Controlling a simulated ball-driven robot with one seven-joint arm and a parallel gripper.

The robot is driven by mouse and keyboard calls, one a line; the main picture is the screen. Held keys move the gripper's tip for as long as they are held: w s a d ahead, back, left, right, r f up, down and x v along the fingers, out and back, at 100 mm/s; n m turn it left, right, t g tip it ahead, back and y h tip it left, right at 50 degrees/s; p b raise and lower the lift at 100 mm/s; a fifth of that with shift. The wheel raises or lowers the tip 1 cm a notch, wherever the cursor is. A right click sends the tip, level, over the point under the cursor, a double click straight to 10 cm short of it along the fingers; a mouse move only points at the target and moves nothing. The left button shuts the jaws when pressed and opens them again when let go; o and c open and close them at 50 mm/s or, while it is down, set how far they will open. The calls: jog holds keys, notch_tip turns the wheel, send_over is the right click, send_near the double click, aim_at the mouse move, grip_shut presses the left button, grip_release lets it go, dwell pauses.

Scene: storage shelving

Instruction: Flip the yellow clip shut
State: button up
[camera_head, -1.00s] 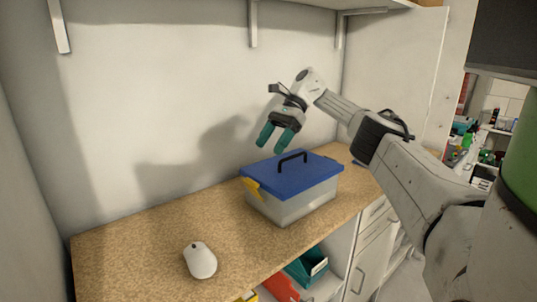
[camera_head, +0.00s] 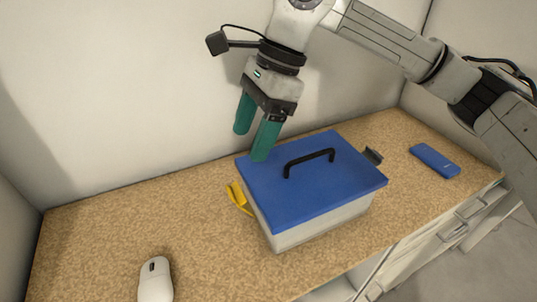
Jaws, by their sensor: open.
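The yellow clip (camera_head: 238,197) hangs at the left end of a box with a blue lid (camera_head: 318,192) and a pale, translucent body (camera_head: 318,225). The clip sticks outward from the box's side, below the lid's edge. The lid lies on the box and has a black handle (camera_head: 309,160). A dark clip (camera_head: 372,155) shows at the box's far right end. My gripper (camera_head: 253,146) points down with its two green fingers apart and nothing between them. It is above and behind the lid's back left corner; I cannot tell whether a fingertip touches the lid.
A white mouse (camera_head: 155,280) lies at the front left of the speckled worktop (camera_head: 120,225). A blue phone-like object (camera_head: 435,160) lies to the right of the box. A wall stands close behind.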

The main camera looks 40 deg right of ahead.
aim_at(251, 189)
jog(key=p+x, duration=0.1)
jog(key=x, duration=0.9)
jog(key=shift+s+a+f+p, duration=0.15)
jog(key=shift+f+p, duration=0.2)
jog(key=shift+c, duration=0.4)
jog(key=c, duration=1.1)
jog(key=shift+d+f+y+b, duration=0.25)
jog(key=shift+f+y+b, duration=0.05)
jog(key=shift+b, duration=0.85)
jog(key=d+y+b, duration=0.1)
jog(key=b, duration=0.3)
jog(key=s+d+t+y+b, duration=0.1)
jog(key=y+b, duration=0.1)
jog(key=b, duration=0.1)
jog(key=shift+d+r+b, duration=0.1)
jog(key=shift+d+b, duration=0.05)
jog(key=shift+b, duration=0.25)
jog(key=shift+s+d+r+y+b, duration=0.1)
jog(key=shift+d+r+y+b, duration=0.25)
jog(key=shift+b, duration=0.3)
jog(key=shift+a, duration=0.1)
